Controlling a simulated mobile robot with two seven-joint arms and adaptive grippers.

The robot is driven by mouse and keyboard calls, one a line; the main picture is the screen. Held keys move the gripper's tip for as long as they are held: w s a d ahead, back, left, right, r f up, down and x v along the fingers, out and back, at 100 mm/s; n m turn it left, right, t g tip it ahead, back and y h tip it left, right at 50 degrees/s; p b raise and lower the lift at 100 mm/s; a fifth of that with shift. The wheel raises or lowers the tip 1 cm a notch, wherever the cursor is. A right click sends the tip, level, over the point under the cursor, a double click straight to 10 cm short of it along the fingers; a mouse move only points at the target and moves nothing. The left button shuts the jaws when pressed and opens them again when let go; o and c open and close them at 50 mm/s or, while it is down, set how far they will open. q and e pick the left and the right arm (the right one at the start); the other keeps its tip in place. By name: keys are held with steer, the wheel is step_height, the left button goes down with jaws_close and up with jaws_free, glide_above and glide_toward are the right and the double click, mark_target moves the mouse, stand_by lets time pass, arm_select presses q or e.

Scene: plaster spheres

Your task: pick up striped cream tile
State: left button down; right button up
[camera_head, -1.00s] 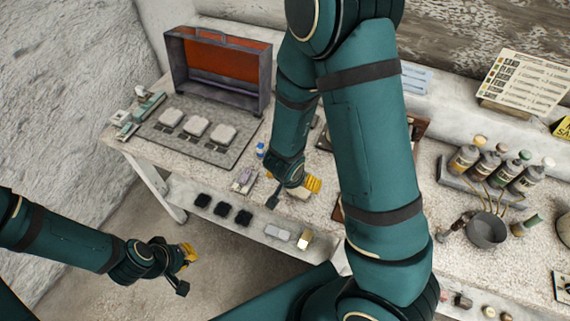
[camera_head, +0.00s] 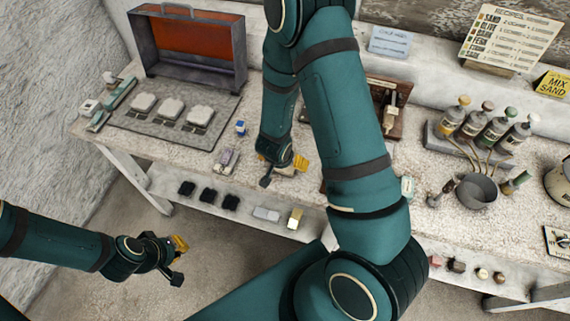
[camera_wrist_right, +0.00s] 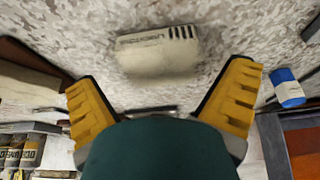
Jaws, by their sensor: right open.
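The striped cream tile (camera_wrist_right: 160,52) lies on the speckled worktop in the right wrist view, with a row of dark stripes at its upper right end and small lettering along its edge. My right gripper (camera_wrist_right: 160,100) is open, its two yellow-padded fingers on either side below the tile, apart from it. In the head view the right gripper (camera_head: 283,171) is low over the front edge of the worktop, and the arm and fingers partly hide the tile there. My left gripper (camera_head: 178,260) is open and empty, off to the left in front of the table, over the floor.
A blue-capped bottle (camera_head: 240,128) stands left of the right gripper and also shows in the wrist view (camera_wrist_right: 289,88). A grey mat (camera_head: 150,122) holds pale tiles before an orange-lined box (camera_head: 190,45).

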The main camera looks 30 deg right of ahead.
steer(key=shift+x, duration=1.1)
steer(key=c, duration=1.2)
steer(key=shift+c, duration=0.2)
steer(key=shift+r, duration=0.15)
